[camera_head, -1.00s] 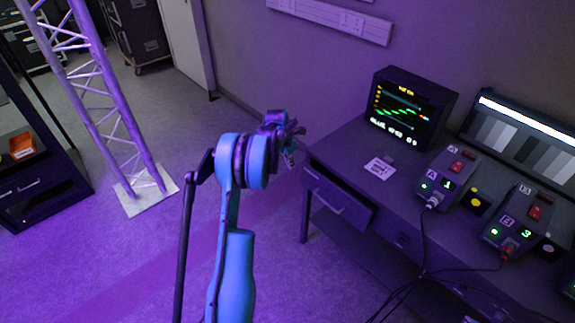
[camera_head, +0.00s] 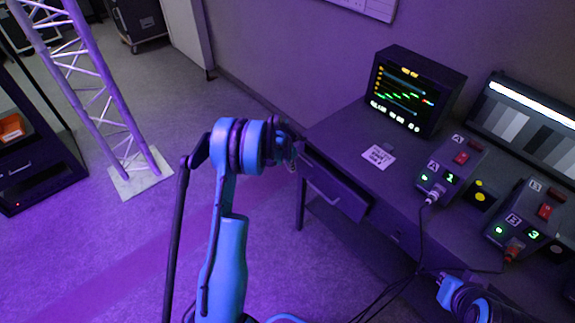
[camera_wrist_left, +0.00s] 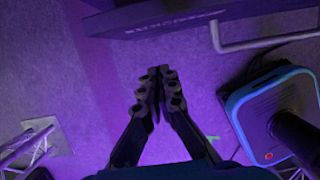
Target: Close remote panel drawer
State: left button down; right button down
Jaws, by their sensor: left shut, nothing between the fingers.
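My right gripper is not seen.
On the desk (camera_head: 342,138) stand a monitor (camera_head: 413,92), a white card (camera_head: 378,157) and control boxes A (camera_head: 452,167) and B (camera_head: 527,212). Cables hang at the desk front. A truss tower (camera_head: 100,95) stands left. The floor between is clear.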

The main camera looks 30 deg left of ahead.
aim_at(306, 156)
pick_arm(q)
jog(key=w, duration=0.1)
jog(key=w+d, duration=0.1)
jog(key=w, duration=0.1)
jog(key=shift+d+r+b, duration=0.1)
jog(key=shift+b, duration=0.25)
jog(key=shift+w, duration=0.1)
jog(key=shift+r, duration=0.1)
jog(key=w, duration=0.1)
jog(key=w+d, duration=0.1)
jog(key=w, duration=0.2)
jog(key=shift+w+d, duration=0.2)
jog(key=shift+d, duration=0.15)
